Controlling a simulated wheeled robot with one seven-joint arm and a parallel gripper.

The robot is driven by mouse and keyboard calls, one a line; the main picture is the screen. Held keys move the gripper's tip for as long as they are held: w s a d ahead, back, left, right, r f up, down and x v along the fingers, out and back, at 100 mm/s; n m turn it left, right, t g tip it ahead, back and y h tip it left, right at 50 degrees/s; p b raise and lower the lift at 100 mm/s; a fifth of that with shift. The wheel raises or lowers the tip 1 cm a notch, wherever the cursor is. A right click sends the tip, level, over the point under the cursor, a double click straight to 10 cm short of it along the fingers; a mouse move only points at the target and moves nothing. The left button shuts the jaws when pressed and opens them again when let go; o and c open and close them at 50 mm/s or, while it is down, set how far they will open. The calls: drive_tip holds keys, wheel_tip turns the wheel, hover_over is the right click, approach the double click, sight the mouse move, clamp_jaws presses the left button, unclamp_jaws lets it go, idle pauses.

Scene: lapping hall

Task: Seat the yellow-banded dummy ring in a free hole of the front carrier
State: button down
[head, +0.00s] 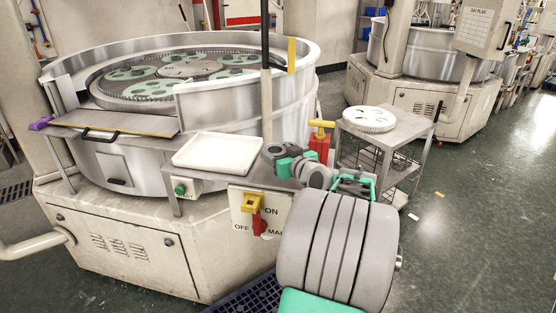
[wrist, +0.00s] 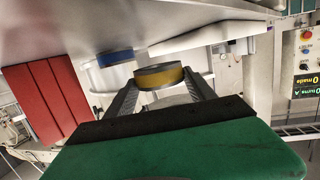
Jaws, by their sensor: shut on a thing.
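The yellow-banded dummy ring (wrist: 160,79) sits between the fingertips of my gripper (wrist: 158,90) in the wrist view. The gripper is shut on it, and the ring's dark upper rim shows above the fingers. In the head view my arm bends beside the right end of the white tray; I cannot make out the ring or the fingers there. The lapping machine's toothed plate holds several green carriers with holes. The front carrier (head: 150,90) lies nearest the opening in the machine's wall. Which of its holes are free is too small to tell.
An empty-looking white tray (head: 218,151) lies on the front shelf. A steel ledge (head: 115,124) is below the wall opening. A blue-banded round thing (wrist: 116,57) is beyond my gripper. A cart (head: 400,130) stands right.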

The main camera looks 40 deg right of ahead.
drive_tip(key=shift+w+d+f, duration=0.2)
drive_tip(key=shift+f, duration=1.7)
drive_tip(key=c, duration=0.8)
unclamp_jaws()
drive_tip(key=shift+f, duration=0.15)
drive_tip(key=o, duration=0.5)
